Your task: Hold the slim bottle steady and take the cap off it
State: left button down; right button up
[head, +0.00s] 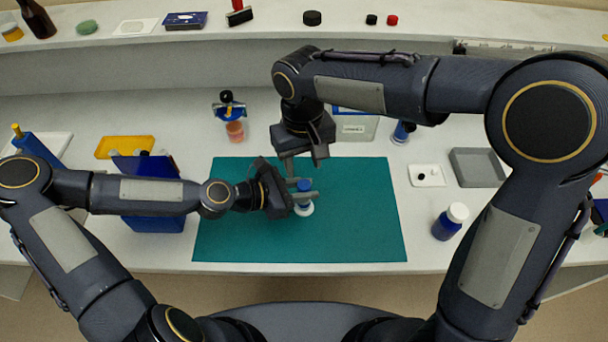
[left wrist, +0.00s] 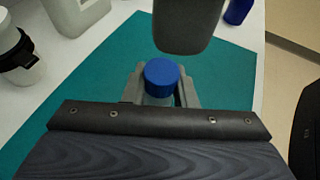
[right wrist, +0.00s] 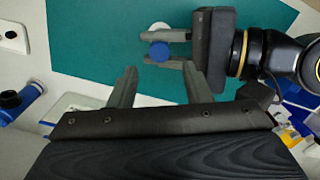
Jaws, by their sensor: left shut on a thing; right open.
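The slim bottle (head: 303,208) stands upright on the green mat (head: 350,225), with a blue cap (head: 304,185) on top. My left gripper (head: 303,199) is shut around the bottle's body below the cap; the left wrist view shows the cap (left wrist: 162,76) between its fingers. My right gripper (head: 304,160) is open and empty, behind and above the bottle. In the right wrist view, its fingers (right wrist: 158,88) are apart, and the blue cap (right wrist: 159,51) lies beyond them, not between them. The bottle's lower part is partly hidden by the left fingers.
A blue bin (head: 150,212) and yellow tray (head: 125,147) are at the left. The mat's right half is clear.

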aim_at(304, 184)
jog(key=shift+w+d+r, duration=0.1)
jog(key=shift+f, duration=3.9)
jog(key=shift+c, duration=0.3)
grip_shut()
jog(key=shift+o, duration=0.6)
grip_release()
jog(key=shift+r, duration=0.1)
